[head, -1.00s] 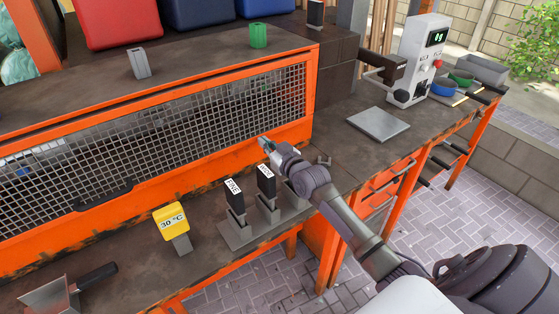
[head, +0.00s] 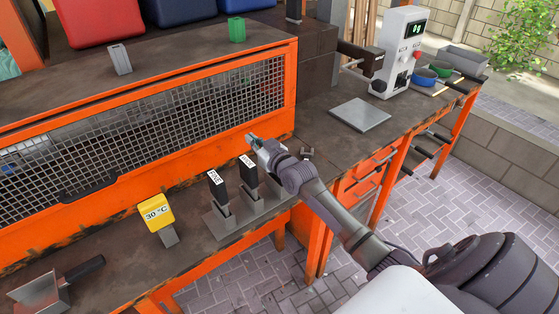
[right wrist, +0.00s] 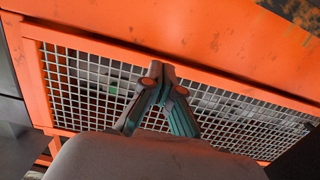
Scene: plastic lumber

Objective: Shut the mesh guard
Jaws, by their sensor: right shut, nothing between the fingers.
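The mesh guard (head: 150,128) is an orange frame with grey wire mesh on the front of the bench housing. It stands across the opening, and a black handle (head: 90,189) sits low on its left part. Whether it is fully closed I cannot tell. My right gripper (head: 250,138) is at the lower right part of the guard, shut and empty. In the right wrist view the shut fingertips (right wrist: 160,68) are in front of the mesh (right wrist: 90,85), close to the orange frame bar; touching or apart I cannot tell. My left gripper is not in view.
A yellow 30 °C sign (head: 156,213), black-handled tools in a grey stand (head: 236,218) and a metal scoop (head: 42,293) stand in front of the guard. A grey plate (head: 360,114) and a control box (head: 399,55) are to the right. Bins and small blocks stand on top.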

